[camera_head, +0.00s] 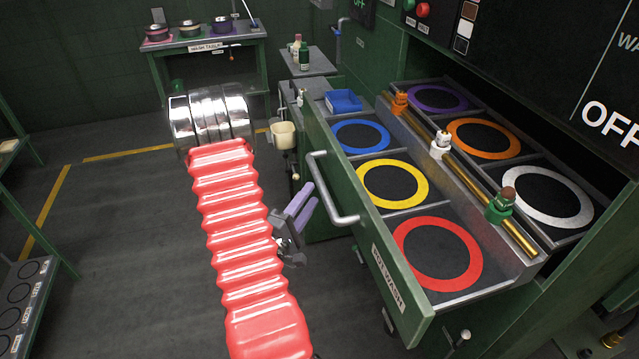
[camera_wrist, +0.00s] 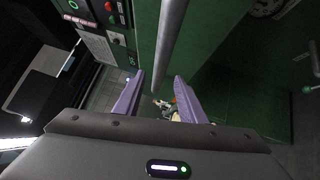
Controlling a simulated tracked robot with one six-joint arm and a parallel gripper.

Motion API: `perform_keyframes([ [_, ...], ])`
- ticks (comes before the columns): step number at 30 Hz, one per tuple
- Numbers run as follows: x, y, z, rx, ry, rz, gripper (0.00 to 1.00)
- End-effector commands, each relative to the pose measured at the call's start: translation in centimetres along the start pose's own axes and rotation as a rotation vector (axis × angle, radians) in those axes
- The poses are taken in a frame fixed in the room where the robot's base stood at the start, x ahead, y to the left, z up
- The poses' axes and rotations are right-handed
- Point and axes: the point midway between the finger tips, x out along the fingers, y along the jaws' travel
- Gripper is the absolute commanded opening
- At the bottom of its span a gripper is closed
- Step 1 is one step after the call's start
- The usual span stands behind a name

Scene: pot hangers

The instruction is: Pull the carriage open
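The carriage (camera_head: 375,245) is a green drawer with a front marked as a wash drawer; it stands pulled out from the green cabinet, with its compartments showing. Its silver bar handle (camera_head: 333,190) is on the outer face of the front. My gripper (camera_head: 312,196), with two purple fingers, is just left of and below the handle and looks apart from it. In the wrist view the fingers (camera_wrist: 159,76) are spread with nothing clamped between them. A grey bar (camera_wrist: 168,45), likely the handle, runs down toward the gap between the fingertips.
Coloured rings, such as the yellow ring (camera_head: 393,186), mark the compartments. A wash table (camera_head: 209,45) with pots is at the back. Open floor (camera_head: 130,230) lies to the left.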

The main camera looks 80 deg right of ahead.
Motion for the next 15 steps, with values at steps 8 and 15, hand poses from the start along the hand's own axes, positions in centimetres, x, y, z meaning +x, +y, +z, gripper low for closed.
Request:
perform_keyframes([
  [8, 3.9, 0.1, 0.1, 0.000, -0.003, 0.002, 0.37],
  [15, 6.0, 0.1, 0.1, -0.001, -0.002, 0.001, 0.37],
])
